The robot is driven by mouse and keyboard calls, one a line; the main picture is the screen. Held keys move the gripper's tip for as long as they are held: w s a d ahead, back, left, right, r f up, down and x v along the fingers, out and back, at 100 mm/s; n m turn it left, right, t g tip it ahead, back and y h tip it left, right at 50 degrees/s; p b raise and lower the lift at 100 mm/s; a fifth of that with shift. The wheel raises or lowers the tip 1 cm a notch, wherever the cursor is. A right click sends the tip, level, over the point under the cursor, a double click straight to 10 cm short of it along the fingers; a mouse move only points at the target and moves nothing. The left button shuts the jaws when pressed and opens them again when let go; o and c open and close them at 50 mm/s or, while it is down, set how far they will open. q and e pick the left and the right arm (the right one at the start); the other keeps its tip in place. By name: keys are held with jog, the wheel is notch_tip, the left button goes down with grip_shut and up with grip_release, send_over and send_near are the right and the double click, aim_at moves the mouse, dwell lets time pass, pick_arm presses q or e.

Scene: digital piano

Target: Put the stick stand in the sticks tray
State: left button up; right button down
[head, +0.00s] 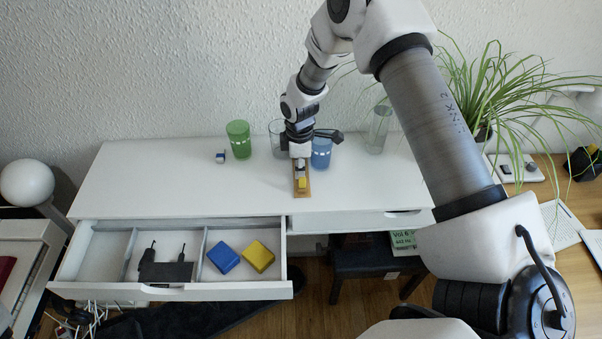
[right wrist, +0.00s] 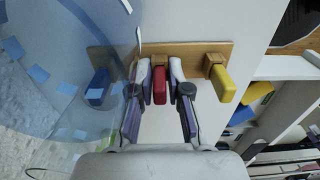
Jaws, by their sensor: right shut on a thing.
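The stick stand is a narrow wooden board (head: 302,192) on the white desk near its front edge. In the right wrist view the board (right wrist: 120,56) carries a blue, a red (right wrist: 159,85) and a yellow stick (right wrist: 222,83) in a row. My right gripper (right wrist: 159,72) is shut around the middle of the stand, with its fingers on either side of the red stick. In the head view this gripper (head: 300,160) hides the stand's far part. I cannot tell whether the stand touches the desk. The open drawer (head: 170,291) holds divided compartments; which is the sticks tray is unclear. My left gripper is not in view.
A blue glass (head: 321,152) stands close beside the gripper. A green glass (head: 238,140), clear glasses (head: 378,130) and a small cube (head: 221,157) stand behind. The drawer's left compartment (head: 103,250) looks empty; others hold a black device (head: 167,270), blue box (head: 223,257) and yellow box (head: 258,256).

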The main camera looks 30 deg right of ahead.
dwell(0.3)
jog(key=shift+b, duration=0.35)
jog(key=shift+r, duration=0.45)
notch_tip(320, 180, up, 6)
jog(key=shift+s+r+b, duration=0.1)
jog(key=shift+b, duration=0.75)
jog(key=s+a+b, duration=0.2)
jog(key=s+a, duration=0.3)
jog(key=s, duration=0.3)
jog(key=s+a+b, duration=0.1)
jog(key=s+a, duration=0.4)
jog(key=s, duration=0.3)
jog(key=shift+s+a+b, duration=0.2)
jog(key=shift+s+b, duration=0.2)
